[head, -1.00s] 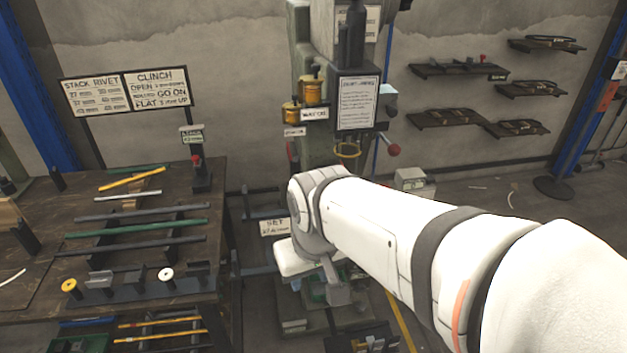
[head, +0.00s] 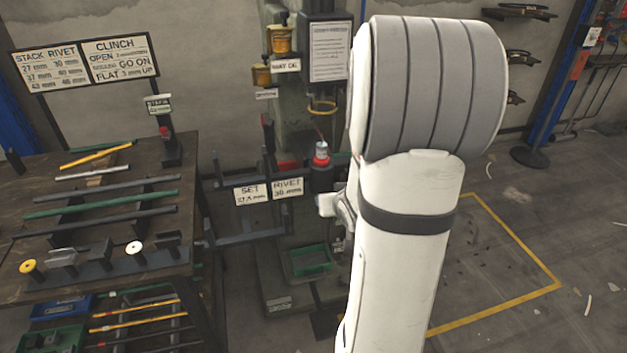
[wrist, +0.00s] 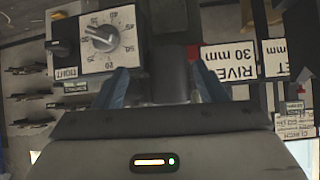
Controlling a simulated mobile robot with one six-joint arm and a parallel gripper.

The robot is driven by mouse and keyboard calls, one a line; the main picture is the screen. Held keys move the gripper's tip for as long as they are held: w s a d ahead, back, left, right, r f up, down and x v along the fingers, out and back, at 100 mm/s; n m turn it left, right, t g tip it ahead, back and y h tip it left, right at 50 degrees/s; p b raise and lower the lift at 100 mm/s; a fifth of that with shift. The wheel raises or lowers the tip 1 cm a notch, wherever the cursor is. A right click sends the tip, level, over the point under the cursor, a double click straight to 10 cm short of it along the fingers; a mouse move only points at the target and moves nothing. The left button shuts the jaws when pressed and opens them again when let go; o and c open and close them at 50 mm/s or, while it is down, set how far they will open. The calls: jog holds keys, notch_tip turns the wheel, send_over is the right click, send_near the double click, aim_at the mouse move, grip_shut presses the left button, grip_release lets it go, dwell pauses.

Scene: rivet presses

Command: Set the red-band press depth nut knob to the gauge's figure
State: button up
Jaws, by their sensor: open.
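In the wrist view, where lettering is upside down, a pale square dial plate with numbers carries a dark knob (wrist: 100,38) with a white pointer line toward the upper left; its exact reading is too small to tell. A smaller black knob (wrist: 61,48) sits left of it, above a TIGHT label (wrist: 66,73). My gripper (wrist: 162,86) is open, its blue fingers apart, with dark press parts behind the gap. In the head view my arm hides the dial and most of the gripper. A red band (head: 321,161) shows on the press.
A SET card (head: 251,194) with a blurred figure and a RIVET 30 mm card (head: 288,187) stand left of the press. A workbench (head: 100,215) with rods is at left. A green tray (head: 311,259) sits low on the press. Floor at right is mostly free.

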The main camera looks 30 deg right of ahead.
jog(key=s+d+f+m+t+b, duration=0.45)
jog(key=d+f+t, duration=0.25)
jog(key=d+f, duration=0.2)
jog(key=w+d, duration=0.1)
jog(key=w, duration=0.6)
jog(key=shift+w+d+h, duration=0.15)
jog(key=shift+w+h, duration=0.05)
jog(key=shift+h, duration=0.2)
jog(key=shift+r, duration=0.1)
jog(key=shift+c, duration=0.3)
